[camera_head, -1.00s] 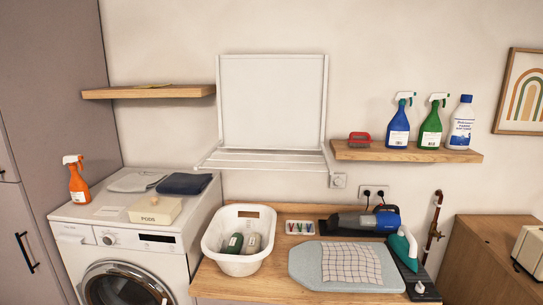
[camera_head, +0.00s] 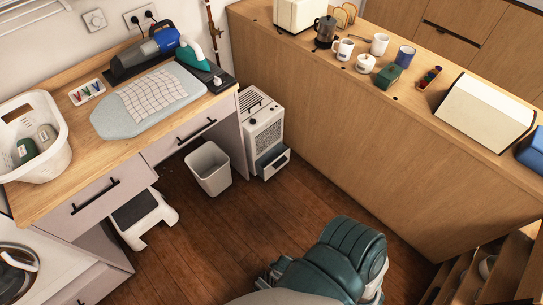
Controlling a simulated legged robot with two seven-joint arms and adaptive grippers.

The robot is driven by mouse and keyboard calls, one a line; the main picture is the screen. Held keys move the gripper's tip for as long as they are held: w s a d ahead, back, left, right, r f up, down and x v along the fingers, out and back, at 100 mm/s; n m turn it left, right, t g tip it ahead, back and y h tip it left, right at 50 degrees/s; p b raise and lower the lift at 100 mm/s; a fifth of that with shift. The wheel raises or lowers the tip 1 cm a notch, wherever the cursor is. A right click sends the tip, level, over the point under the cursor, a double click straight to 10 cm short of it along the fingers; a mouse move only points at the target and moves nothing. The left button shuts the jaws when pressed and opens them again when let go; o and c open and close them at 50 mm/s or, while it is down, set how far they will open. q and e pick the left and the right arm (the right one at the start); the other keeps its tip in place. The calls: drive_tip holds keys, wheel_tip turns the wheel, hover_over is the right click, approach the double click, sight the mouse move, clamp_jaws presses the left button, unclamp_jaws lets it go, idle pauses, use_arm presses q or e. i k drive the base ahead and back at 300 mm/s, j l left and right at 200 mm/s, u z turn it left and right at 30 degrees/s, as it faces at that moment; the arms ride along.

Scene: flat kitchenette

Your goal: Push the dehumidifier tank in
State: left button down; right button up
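The dehumidifier (camera_head: 263,120) is a white upright unit on the wooden floor, between the worktop's right end and the tall wooden counter. It has a slatted top, a dark round knob and a grille on its front. Its tank (camera_head: 274,163) is a grey drawer-like part at the bottom front. The tank sticks out from the body, showing its open top. No gripper shows in the head view. A teal and grey part of my own body fills the bottom middle, well apart from the dehumidifier.
A light grey bin (camera_head: 209,170) stands left of the dehumidifier. A white step stool (camera_head: 145,215) stands farther left under the worktop. The wooden counter (camera_head: 335,130) forms a wall on the right. The floor (camera_head: 230,225) in front of the tank is clear.

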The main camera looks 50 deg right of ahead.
sight(281, 161)
drive_tip(key=l+z, duration=0.15)
drive_tip(key=z, duration=1.35)
